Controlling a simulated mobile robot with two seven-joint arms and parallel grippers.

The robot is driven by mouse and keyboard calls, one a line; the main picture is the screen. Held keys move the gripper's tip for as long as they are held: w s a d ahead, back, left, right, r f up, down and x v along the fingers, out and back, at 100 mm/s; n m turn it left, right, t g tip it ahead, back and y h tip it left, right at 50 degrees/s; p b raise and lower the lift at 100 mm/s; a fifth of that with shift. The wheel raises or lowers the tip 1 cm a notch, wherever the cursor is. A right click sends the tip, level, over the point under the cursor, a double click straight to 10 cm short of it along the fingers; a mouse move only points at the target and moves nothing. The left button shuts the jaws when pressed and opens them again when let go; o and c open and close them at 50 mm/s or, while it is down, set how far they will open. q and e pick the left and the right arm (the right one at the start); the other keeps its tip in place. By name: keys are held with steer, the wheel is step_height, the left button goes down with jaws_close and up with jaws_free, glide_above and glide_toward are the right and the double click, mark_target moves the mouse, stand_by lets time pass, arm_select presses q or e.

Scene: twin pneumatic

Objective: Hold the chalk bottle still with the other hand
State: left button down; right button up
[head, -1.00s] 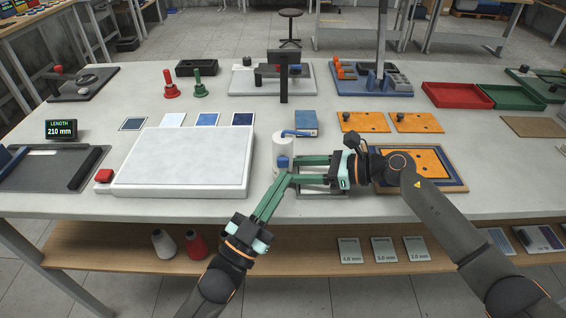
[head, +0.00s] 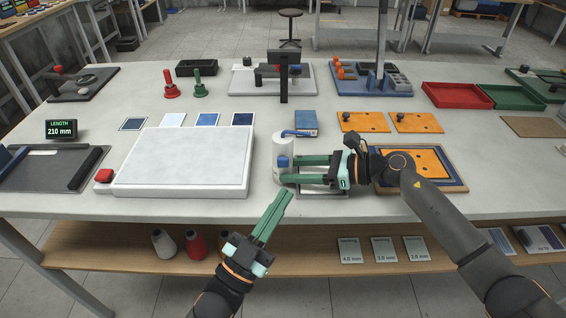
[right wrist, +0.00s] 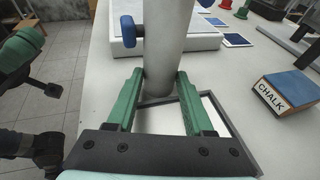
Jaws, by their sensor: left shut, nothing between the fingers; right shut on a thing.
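The chalk bottle (head: 282,147), a white cylinder with a blue knob on its side, stands upright near the table's front edge. My right gripper (head: 280,170) comes in from the right and is shut on its lower part. In the right wrist view the bottle (right wrist: 166,45) is between the two green fingers (right wrist: 160,85). My left gripper (head: 283,194) is shut and empty, below and apart from the bottle, over the front edge of the table. Part of it shows at the left of the right wrist view (right wrist: 22,45).
A metal frame (head: 322,192) lies beneath my right gripper. A blue box labelled CHALK (right wrist: 290,88) stands behind the bottle. A large white slab (head: 180,165) with a red button (head: 104,176) is to the left. An orange board (head: 420,165) is at right.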

steer(key=o, duration=1.1)
steer(key=shift+c, duration=0.2)
